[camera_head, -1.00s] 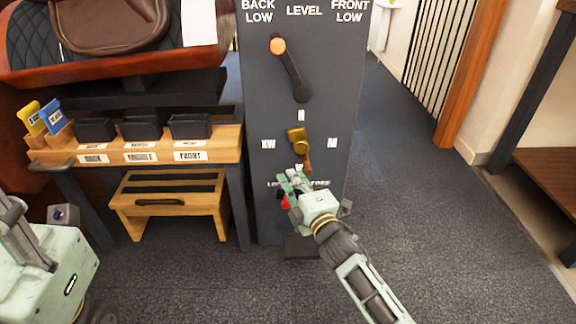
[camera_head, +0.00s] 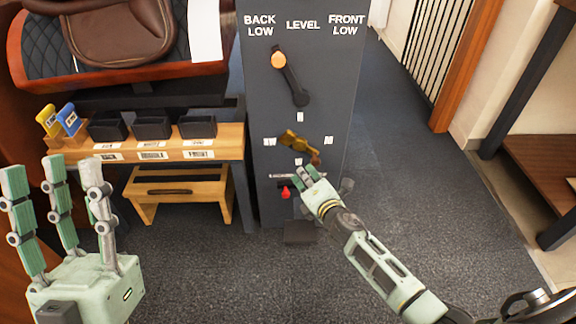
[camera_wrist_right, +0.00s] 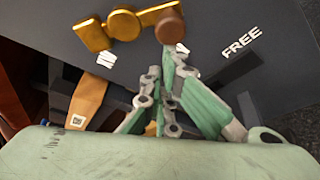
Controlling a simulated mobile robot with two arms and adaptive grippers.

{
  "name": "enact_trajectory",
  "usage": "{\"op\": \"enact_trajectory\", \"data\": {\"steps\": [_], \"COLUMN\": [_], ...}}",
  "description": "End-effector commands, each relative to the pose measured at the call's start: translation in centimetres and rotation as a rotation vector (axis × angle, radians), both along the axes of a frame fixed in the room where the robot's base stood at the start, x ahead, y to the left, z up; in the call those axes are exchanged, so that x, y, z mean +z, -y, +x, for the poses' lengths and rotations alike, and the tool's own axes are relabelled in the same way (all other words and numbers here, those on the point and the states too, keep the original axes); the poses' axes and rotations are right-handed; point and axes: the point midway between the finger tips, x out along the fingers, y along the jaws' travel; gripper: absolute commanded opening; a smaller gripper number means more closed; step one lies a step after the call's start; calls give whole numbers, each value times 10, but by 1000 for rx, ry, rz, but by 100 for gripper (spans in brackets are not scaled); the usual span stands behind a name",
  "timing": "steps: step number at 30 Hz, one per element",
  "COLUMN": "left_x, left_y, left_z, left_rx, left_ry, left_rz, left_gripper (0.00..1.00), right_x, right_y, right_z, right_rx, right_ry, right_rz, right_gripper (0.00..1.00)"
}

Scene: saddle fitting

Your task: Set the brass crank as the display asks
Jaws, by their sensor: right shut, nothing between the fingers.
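The crank (camera_wrist_right: 125,24) and the brown knob (camera_wrist_right: 170,28) also show at the top of the right wrist view. My right gripper (camera_head: 308,174) is shut and empty just below the knob; I cannot tell whether the fingertips touch it. My left gripper (camera_head: 55,185) is open, fingers up, at the lower left, far from the crank. No readable display shows.
Above the crank, a black lever with an orange knob (camera_head: 278,60) leans towards BACK LOW. Below, a red knob (camera_head: 286,192) sits at the left of a slot. A wooden bench (camera_head: 225,146) with black bins and a saddle (camera_head: 120,30) stand left. Floor is clear right.

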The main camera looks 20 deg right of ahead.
Motion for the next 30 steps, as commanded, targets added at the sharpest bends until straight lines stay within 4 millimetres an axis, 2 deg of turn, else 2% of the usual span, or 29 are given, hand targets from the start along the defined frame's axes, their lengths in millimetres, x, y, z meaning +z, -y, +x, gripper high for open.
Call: {"op": "enact_trajectory", "data": {"steps": [3, 7, 12, 15, 19, 23, 27, 30], "left_x": [-21, -60, -120, -158, -208, -254, -293, -314], "left_y": [6, 10, 7, 3, -7, -19, -35, -45], "left_z": [37, 68, 91, 93, 83, 59, 22, -9], "left_rx": [12, 25, 42, 51, 63, 73, 83, 88], "left_ry": [-217, -460, -775, -961, -1203, -1446, -1694, -1856], "left_rz": [67, 136, 223, 272, 331, 388, 442, 475], "left_gripper": [40, 40, 40, 40, 40, 40, 40, 40], "right_x": [5, 6, 7, 8, 10, 11, 12, 13], "right_y": [3, 6, 10, 12, 16, 18, 21, 22], "right_z": [0, -1, -2, -3, -3, -5, -5, -6], "right_rx": [0, 0, -1, -1, -1, -1, 0, 0], "right_ry": [-15, -32, -54, -67, -82, -101, -117, -128], "right_rz": [-54, -112, -188, -235, -294, -351, -411, -450], "right_gripper": [0, 0, 0, 0, 0, 0, 0, 0]}}
